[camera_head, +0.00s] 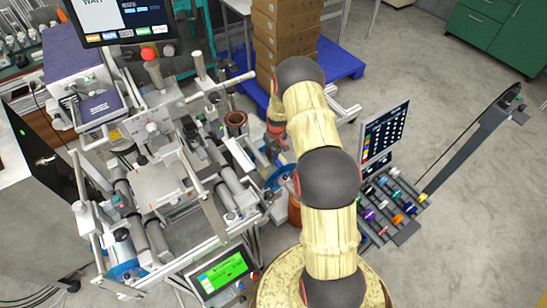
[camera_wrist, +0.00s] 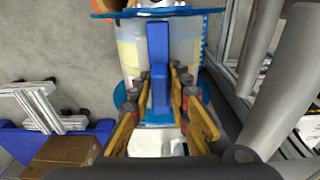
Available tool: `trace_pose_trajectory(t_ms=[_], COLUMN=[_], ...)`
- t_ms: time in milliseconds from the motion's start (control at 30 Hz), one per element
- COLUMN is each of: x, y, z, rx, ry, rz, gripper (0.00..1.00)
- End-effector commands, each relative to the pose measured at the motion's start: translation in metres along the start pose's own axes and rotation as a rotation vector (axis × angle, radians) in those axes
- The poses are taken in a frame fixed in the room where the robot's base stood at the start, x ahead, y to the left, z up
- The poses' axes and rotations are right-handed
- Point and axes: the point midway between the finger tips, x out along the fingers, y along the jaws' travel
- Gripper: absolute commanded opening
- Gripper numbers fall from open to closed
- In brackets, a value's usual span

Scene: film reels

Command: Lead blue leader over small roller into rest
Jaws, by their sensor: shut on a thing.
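In the wrist view, my gripper (camera_wrist: 162,100) has its yellow and grey fingers closed on the blue leader (camera_wrist: 159,50), a flat blue strip standing out between the fingertips. Behind it is a pale wound roll (camera_wrist: 130,50) with blue flanges. Grey rollers (camera_wrist: 278,90) stand to the right, apart from the strip. I cannot tell which one is the small roller, or make out the rest. In the head view, my arm hides most of the gripper, which is at the right side of the machine beside a blue-rimmed reel (camera_head: 279,179).
The roller machine (camera_head: 165,190) fills the left of the head view. Stacked cartons (camera_head: 285,35) on a blue pallet (camera_head: 345,62) stand behind my arm. A rack with coloured items (camera_head: 395,207) and a dark screen (camera_head: 385,130) are at right.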

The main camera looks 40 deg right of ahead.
Motion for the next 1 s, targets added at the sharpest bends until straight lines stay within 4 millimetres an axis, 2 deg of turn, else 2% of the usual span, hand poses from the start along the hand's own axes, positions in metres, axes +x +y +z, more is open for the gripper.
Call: trace_pose_trajectory(t_ms=[1000], x=[-0.019], y=[0.0], z=[-0.002], rx=[0.0], ry=[0.0], rz=[0.0], gripper=[0.0])
